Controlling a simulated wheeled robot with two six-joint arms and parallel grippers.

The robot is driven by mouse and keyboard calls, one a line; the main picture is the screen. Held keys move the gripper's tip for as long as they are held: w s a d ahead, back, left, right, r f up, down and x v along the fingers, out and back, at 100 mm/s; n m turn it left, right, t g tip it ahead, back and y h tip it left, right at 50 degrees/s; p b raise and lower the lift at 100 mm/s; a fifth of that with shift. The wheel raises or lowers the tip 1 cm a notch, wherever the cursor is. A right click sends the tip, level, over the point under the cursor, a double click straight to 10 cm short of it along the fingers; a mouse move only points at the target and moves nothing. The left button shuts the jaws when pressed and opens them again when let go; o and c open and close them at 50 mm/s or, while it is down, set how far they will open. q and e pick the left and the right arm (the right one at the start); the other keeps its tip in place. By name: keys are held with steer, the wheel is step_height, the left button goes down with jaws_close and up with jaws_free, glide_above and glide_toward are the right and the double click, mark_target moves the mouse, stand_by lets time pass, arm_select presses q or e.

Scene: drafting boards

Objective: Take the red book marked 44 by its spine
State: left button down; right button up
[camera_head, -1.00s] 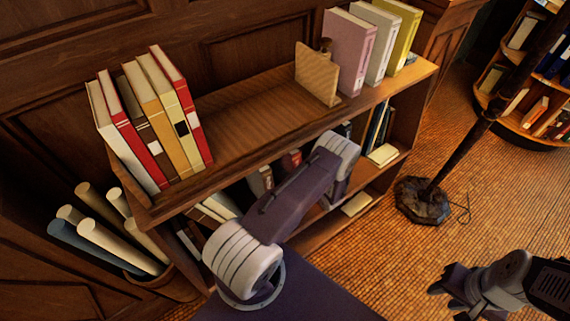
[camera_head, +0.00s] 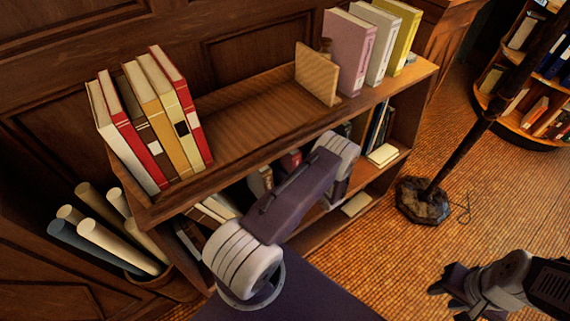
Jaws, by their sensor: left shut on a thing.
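Two red-spined books stand in the left row on the top shelf, one (camera_head: 137,143) near the left end and one (camera_head: 189,118) at the right end. A darker red book (camera_head: 291,161) shows on the lower shelf, partly behind my left arm. I cannot read a 44 on any of them. My left arm crosses in front of the bookcase, and its gripper is hidden behind the arm. My right gripper (camera_head: 452,288) is low at the right, over the floor and away from the shelves; its jaw gap is unclear.
The middle of the top shelf (camera_head: 245,120) is bare. A wooden bookend (camera_head: 317,74) stands beside pink, white and yellow books (camera_head: 350,52). Rolled papers (camera_head: 115,240) fill a bin at left. A lamp's heavy base (camera_head: 423,201) stands on the floor at right.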

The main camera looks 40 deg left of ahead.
arm_select(q)
steer(key=shift+r, duration=0.1)
stand_by(0.3)
steer(key=shift+w+r, duration=0.1)
steer(key=shift+r, duration=0.45)
step_height(320, 180, up, 3)
steer(key=shift+f+p, duration=0.1)
steer(key=shift+p, duration=0.4)
steer(key=w+d+r, duration=0.7)
steer(key=w+d, duration=0.1)
steer(key=shift+w+b, duration=0.15)
steer(key=shift+b, duration=0.15)
steer(key=shift+d, duration=0.1)
